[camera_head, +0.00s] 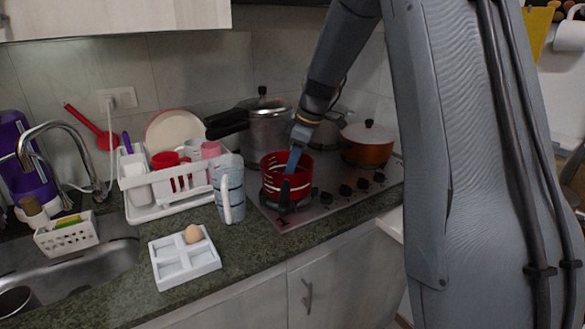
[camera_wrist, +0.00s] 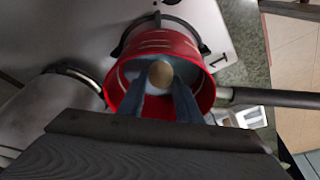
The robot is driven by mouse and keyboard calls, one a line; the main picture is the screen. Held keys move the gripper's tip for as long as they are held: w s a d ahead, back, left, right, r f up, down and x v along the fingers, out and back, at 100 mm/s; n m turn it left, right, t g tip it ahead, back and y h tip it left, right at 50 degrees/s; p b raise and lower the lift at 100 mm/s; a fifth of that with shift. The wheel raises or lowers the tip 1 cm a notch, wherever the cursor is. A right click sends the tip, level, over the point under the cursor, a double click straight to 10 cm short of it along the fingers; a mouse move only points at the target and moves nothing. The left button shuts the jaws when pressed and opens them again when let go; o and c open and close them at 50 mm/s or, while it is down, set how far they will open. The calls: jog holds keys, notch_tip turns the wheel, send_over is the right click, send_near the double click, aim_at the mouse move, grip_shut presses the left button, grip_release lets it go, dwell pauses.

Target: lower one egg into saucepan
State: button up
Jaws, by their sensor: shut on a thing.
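The red saucepan (camera_head: 303,183) stands on the front of the stove, its dark handle pointing toward the counter's front edge. My gripper (camera_head: 293,160) points down into the saucepan's mouth, with its blue-grey fingers partly below the rim. In the wrist view, the fingers are shut on a brownish egg (camera_wrist: 161,74) inside the ring of the red saucepan (camera_wrist: 180,43). I cannot tell how far the egg is above the pan's bottom. The held egg is hidden in the head view. Another egg (camera_head: 193,234) sits in a back compartment of the white tray (camera_head: 172,272).
A tall steel pot (camera_head: 268,130) stands behind the saucepan and an orange lidded pot (camera_head: 367,153) to its right. A blue-grey patterned jug (camera_head: 230,185) and a white dish rack (camera_head: 150,212) stand to the left. The counter in front of the tray is clear.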

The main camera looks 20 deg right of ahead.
jog(key=o, duration=1.1)
